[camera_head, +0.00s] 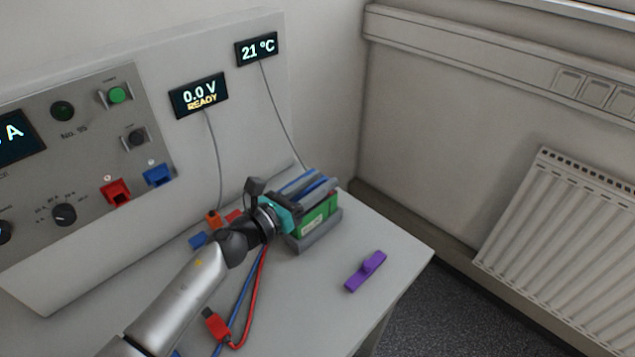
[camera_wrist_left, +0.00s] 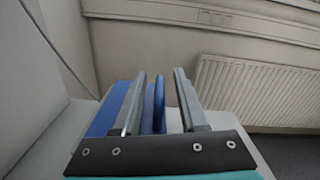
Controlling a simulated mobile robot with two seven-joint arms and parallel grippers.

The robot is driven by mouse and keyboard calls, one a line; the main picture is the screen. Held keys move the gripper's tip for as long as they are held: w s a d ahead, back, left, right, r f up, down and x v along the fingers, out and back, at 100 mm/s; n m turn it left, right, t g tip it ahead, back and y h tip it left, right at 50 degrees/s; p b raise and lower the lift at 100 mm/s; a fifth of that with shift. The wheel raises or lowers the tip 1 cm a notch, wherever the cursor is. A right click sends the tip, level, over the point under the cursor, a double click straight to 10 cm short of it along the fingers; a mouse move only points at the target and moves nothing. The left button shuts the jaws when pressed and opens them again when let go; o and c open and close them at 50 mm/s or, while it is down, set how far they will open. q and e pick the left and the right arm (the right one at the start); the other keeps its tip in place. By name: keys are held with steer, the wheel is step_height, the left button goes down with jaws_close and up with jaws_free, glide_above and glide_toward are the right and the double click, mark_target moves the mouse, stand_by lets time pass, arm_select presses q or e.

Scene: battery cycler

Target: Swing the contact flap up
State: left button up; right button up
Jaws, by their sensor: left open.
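My left gripper (camera_head: 322,184) reaches in from the left over a green battery block (camera_head: 316,228) in a grey holder (camera_head: 318,241). Its fingers are open, and they also show in the left wrist view (camera_wrist_left: 161,75). A thin upright blue plate (camera_wrist_left: 159,100) stands between the fingers, apparently apart from both; it may be the contact flap, but I cannot tell for sure. A wider blue surface (camera_wrist_left: 106,116) lies left of the fingers. My gripper hides much of the holder's top. My right gripper is not in view.
A purple piece (camera_head: 366,271) lies right of the holder. Red and blue leads with a red plug (camera_head: 214,324) lie on the table (camera_head: 300,310). The panel (camera_head: 60,110) stands at the back left; a display (camera_head: 199,95) reads 0.0 V READY. The table's right edge is close.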

arm_select(q)
steer(key=shift+c, duration=0.4)
jaws_close()
stand_by(0.9)
